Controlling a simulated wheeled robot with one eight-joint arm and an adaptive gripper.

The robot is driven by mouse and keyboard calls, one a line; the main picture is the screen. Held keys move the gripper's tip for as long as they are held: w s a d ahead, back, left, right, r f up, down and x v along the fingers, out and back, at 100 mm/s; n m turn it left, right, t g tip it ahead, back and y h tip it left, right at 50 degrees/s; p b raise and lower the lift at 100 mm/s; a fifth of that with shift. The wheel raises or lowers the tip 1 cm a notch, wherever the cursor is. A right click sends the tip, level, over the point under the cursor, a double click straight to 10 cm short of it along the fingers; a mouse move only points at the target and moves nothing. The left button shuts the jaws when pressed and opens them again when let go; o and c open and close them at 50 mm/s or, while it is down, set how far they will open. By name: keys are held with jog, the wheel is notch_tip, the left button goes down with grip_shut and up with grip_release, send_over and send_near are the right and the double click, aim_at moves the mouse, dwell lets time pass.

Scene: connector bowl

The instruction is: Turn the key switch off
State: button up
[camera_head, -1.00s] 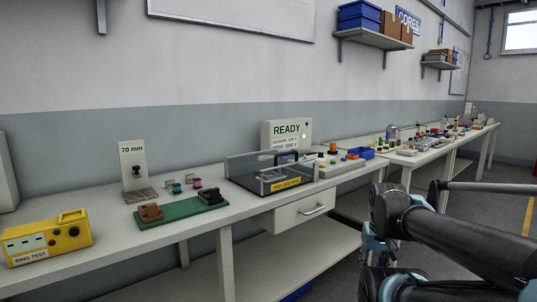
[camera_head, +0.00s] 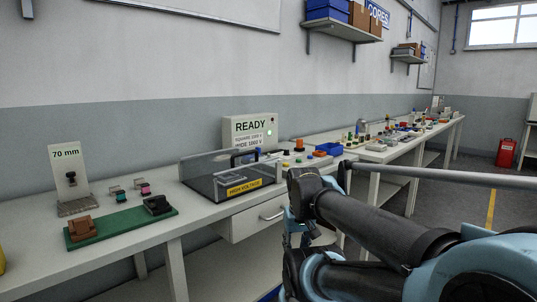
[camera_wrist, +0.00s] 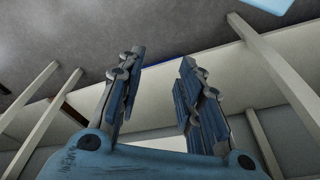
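I cannot pick out the key switch for certain. A small panel (camera_head: 297,163) with orange, yellow and other small controls stands on the bench, right of the clear-lidded high-voltage box (camera_head: 232,187). Its parts are too small to tell a key. Behind the box, a grey unit (camera_head: 250,131) reads READY and has a lit green lamp. My gripper (camera_wrist: 162,56) is open and empty in the wrist view, its two fingers apart. In the head view my arm is at the lower right, in front of the bench.
A green board (camera_head: 121,227) with brown and black blocks lies on the bench's left part, near a 70 mm stand (camera_head: 68,169). A blue bin (camera_head: 328,149) is beyond the panel. A drawer (camera_head: 258,216) is under the bench top. Open floor (camera_head: 461,199) lies at the right.

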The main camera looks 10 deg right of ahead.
jog(key=shift+m+t+h, duration=0.3)
jog(key=shift+m+t, duration=0.4)
jog(key=shift+t, duration=0.1)
jog(key=w+r, duration=0.9)
jog(key=w, duration=0.2)
jog(key=w+r, duration=1)
jog(key=w, duration=0.2)
jog(key=w+a+r, duration=0.1)
jog(key=w+r, duration=0.8)
jog(key=w, duration=0.3)
jog(key=shift+w+r, duration=0.15)
jog(key=shift+w, duration=0.1)
jog(key=w+r, duration=0.4)
jog(key=w, duration=1)
jog(key=shift+m+t, duration=0.3)
jog(key=x, duration=1.6)
jog(key=shift+w+a+f, duration=0.2)
jog(key=shift+f, duration=0.1)
jog(key=shift+c, duration=0.5)
grip_shut()
